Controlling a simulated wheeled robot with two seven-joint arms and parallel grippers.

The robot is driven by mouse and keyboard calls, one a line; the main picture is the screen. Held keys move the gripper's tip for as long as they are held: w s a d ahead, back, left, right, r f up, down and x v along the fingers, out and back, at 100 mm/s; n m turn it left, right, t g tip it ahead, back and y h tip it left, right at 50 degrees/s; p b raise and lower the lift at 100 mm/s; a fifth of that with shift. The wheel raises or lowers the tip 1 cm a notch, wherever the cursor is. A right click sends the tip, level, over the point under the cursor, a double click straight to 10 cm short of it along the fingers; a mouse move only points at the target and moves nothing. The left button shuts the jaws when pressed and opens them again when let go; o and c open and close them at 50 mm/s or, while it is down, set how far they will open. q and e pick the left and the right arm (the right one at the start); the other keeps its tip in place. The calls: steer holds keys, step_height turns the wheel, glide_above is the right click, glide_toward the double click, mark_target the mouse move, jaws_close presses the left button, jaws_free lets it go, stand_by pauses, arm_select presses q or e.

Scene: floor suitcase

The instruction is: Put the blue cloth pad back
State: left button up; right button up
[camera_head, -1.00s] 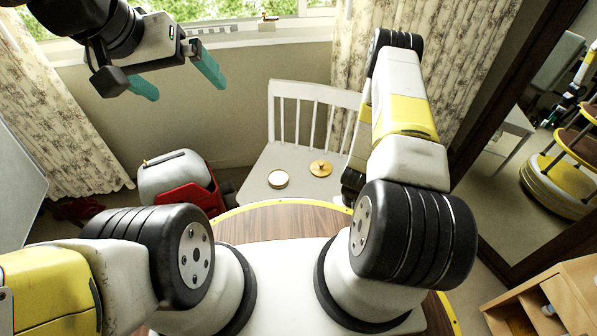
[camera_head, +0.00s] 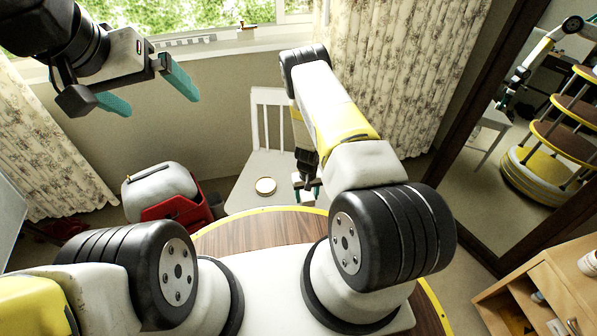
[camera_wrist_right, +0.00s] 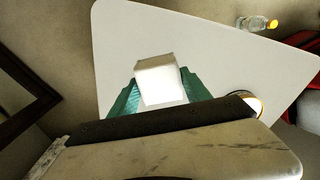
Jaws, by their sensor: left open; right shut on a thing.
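I cannot make out a blue cloth pad in either view. My right gripper (camera_head: 308,190) is low over the white chair (camera_head: 240,196). In the right wrist view its teal fingers are shut on a white block-like thing (camera_wrist_right: 160,80), held in front of the pale seat (camera_wrist_right: 215,50). I cannot tell whether it touches the seat. A round gold-rimmed tin (camera_head: 265,186) stands on the seat; in the wrist view my gripper partly hides it. My left gripper (camera_head: 160,103) is open and empty, high up in front of the window wall.
A red box (camera_head: 182,209) with a grey-white lidded thing (camera_head: 158,185) stands left of the chair. A clear bottle with a yellow cap (camera_wrist_right: 257,23) is beyond the seat's edge. A mirror (camera_head: 500,140) and a wooden shelf unit (camera_head: 540,295) are at the right.

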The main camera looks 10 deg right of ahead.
mark_target(306, 200)
steer(key=shift+w+a+f, duration=0.2)
steer(key=shift+w+f, duration=0.1)
steer(key=shift+w, duration=0.1)
steer(key=shift+f, duration=1.45)
steer(key=o, duration=1.6)
steer(key=shift+f, duration=0.1)
